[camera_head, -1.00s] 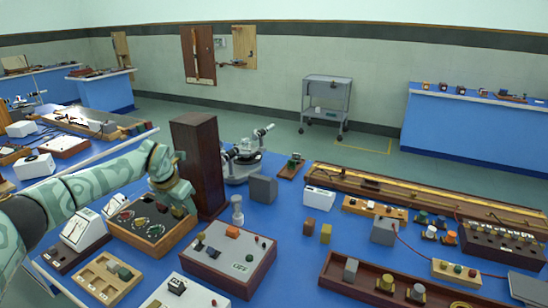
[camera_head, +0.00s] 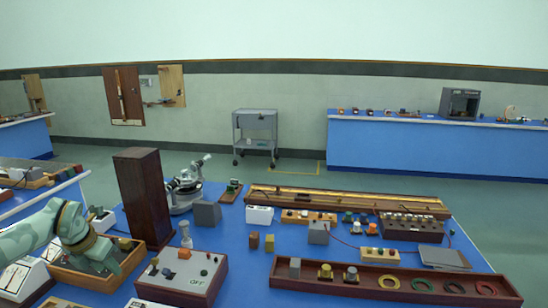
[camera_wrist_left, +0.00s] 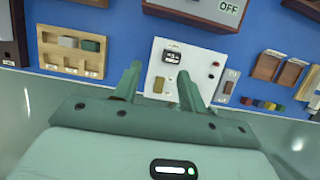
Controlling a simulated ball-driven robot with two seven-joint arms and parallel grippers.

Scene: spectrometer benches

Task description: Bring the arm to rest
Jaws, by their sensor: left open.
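My left arm comes in from the left edge of the head view, and its gripper (camera_head: 92,262) hangs pointing down over a wooden tray (camera_head: 65,274). In the left wrist view the two fingers of my left gripper (camera_wrist_left: 158,82) stand apart with nothing between them. Beyond them lies a white panel (camera_wrist_left: 194,62) with a small black device on it; the fingertips overlap its picture, and I cannot tell the height between. My right gripper is in neither view.
A tall dark wooden block (camera_head: 142,198) stands close to the right of my left gripper. A switch box (camera_head: 185,278) marked OFF and a long brown tray (camera_head: 330,280) lie further right. A wooden tray with blocks (camera_wrist_left: 72,52) shows in the wrist view.

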